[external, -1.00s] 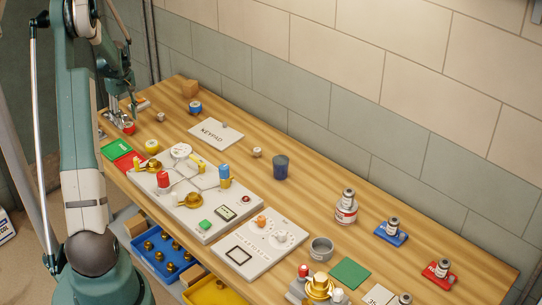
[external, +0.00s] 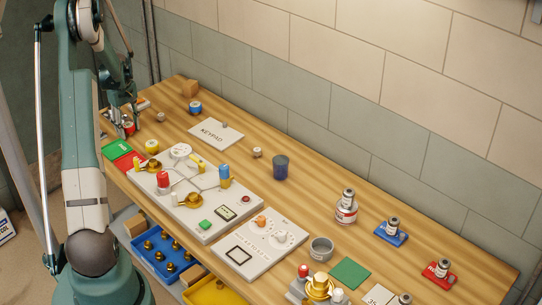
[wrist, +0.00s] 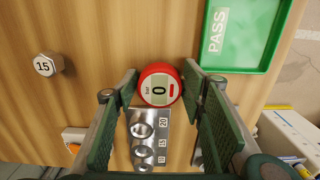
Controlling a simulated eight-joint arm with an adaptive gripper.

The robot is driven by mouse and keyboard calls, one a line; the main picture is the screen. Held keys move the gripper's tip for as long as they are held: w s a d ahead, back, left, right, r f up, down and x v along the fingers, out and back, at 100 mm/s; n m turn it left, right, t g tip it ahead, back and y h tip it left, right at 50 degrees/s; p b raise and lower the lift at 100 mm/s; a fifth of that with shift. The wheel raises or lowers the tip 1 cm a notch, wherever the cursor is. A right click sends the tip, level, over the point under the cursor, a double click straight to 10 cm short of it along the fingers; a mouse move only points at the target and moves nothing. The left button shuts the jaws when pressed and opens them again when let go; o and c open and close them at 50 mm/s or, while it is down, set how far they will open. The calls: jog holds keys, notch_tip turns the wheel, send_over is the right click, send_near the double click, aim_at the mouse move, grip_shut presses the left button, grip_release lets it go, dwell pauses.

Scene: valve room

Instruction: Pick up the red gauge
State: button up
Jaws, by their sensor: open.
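The fingers are open, with a small gap on the left and the right finger very close to the rim; contact cannot be told. In the external view the red gauge (external: 129,129) is at the far left end of the bench, and my gripper (external: 120,119) is beside and partly over it.
In the external view a red tray (external: 131,162) and valve panel (external: 205,230) stand nearer.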

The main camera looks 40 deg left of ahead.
aim_at(128, 125)
jog(key=c, duration=0.8)
jog(key=shift+r, duration=0.1)
jog(key=shift+r, duration=4.95)
